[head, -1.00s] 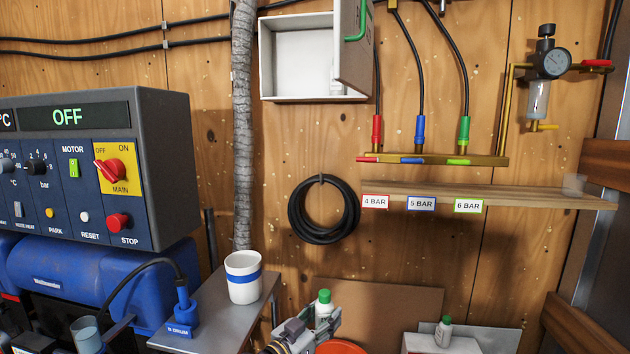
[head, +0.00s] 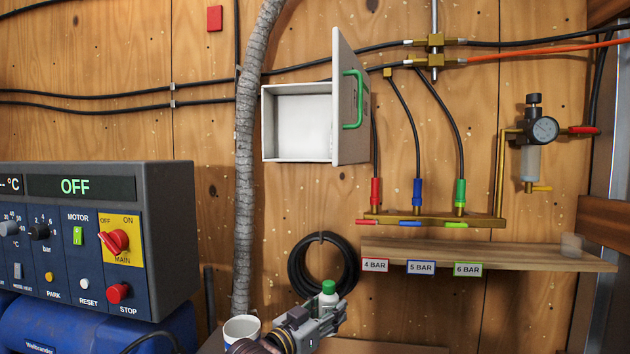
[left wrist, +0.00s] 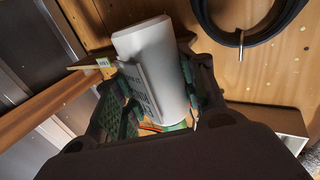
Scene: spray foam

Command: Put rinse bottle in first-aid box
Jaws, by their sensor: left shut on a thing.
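The rinse bottle, white with a green cap (head: 328,287), is upright in my left gripper (head: 326,312), at the bottom middle of the head view. The gripper is shut on it. In the left wrist view the white bottle body (left wrist: 155,50) with a printed label lies between the fingers. The first-aid box (head: 300,160) is a white wall box above the gripper. Its door (head: 350,105), with a green handle, stands open to the right. The visible inside looks empty; the door hides part of it. My right gripper is not in view.
A black hose coil (head: 322,240) hangs behind and above the bottle. A white cup (head: 241,331) stands left of the gripper. A wooden shelf (head: 520,259) and pressure fittings (head: 430,219) are at right. A grey hose (head: 244,180) runs left of the box.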

